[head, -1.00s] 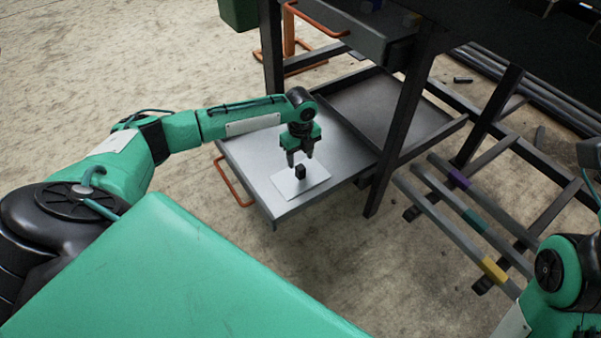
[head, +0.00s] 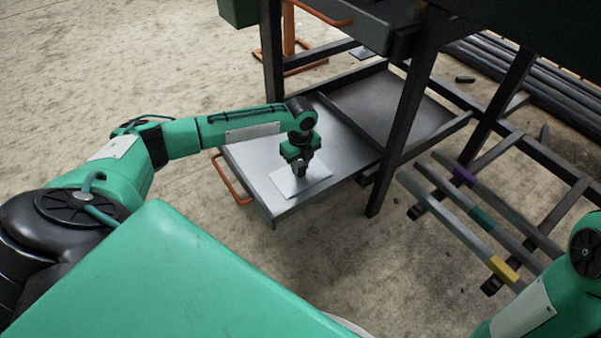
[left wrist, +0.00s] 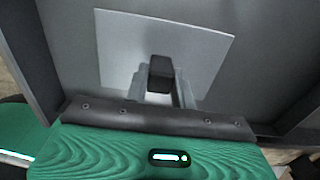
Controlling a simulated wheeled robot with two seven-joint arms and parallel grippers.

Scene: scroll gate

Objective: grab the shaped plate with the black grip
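The shaped plate (head: 313,182) is a thin, light grey sheet lying on the pulled-out metal drawer. In the left wrist view the plate (left wrist: 120,45) has straight, slanting edges, and its near part is hidden by my gripper. The black grip (left wrist: 160,73) is a small block standing on the plate. My left gripper (head: 300,170) points down over the plate, its fingers drawn in close. In the left wrist view the left gripper's fingers (left wrist: 160,88) lie against both sides of the grip, shut on it. My right gripper is out of view.
The drawer (head: 245,158) has an orange handle (head: 231,180) at its front. A dark frame post (head: 399,130) stands to its right. A rack of bars with purple, teal and yellow bands (head: 480,219) stands further right. Another drawer (head: 350,25) hangs above.

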